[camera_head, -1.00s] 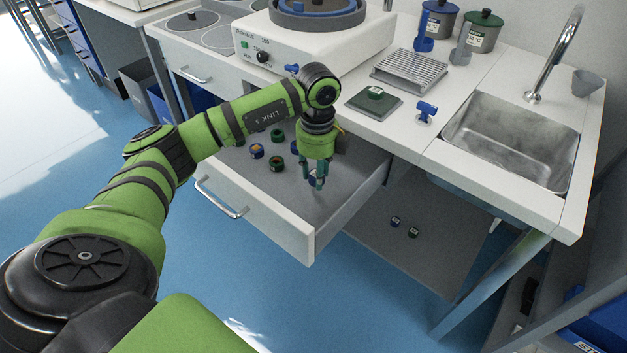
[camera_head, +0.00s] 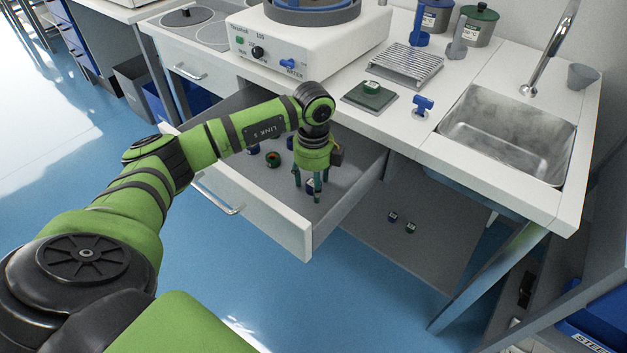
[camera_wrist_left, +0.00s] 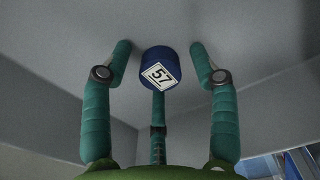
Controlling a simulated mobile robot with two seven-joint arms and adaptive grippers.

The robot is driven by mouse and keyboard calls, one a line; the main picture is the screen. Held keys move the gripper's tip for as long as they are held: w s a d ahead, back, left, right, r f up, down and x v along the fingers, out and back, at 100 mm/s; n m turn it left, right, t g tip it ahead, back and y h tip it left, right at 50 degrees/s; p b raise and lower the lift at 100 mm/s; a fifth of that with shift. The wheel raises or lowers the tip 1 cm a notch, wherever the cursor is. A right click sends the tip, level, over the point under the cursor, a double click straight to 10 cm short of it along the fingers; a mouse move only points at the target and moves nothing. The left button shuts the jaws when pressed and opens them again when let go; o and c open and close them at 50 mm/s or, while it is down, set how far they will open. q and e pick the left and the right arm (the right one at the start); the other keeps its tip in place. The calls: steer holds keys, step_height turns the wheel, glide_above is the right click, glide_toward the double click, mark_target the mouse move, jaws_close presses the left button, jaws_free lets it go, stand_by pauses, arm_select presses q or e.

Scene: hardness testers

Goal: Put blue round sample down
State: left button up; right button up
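The blue round sample (camera_head: 310,184) sits on the floor of the open drawer (camera_head: 285,228), near its front right part. In the left wrist view the sample (camera_wrist_left: 158,65) shows a white label reading 57. My left gripper (camera_head: 311,188) points down into the drawer. Its fingers are spread around the sample; in the left wrist view the two side fingers (camera_wrist_left: 160,52) stand clear of it with gaps on both sides. The third finger lines up with the sample, and I cannot tell whether it touches. My right gripper is not in view.
Other round samples (camera_head: 273,159) stand farther left in the drawer. Two small samples (camera_head: 401,222) lie on the shelf below. The sink (camera_head: 510,135) is at right.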

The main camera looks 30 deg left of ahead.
arm_select(q)
step_height(320, 180, up, 12)
steer(key=shift+r+p, duration=0.25)
steer(key=shift+p, duration=0.2)
stand_by(0.4)
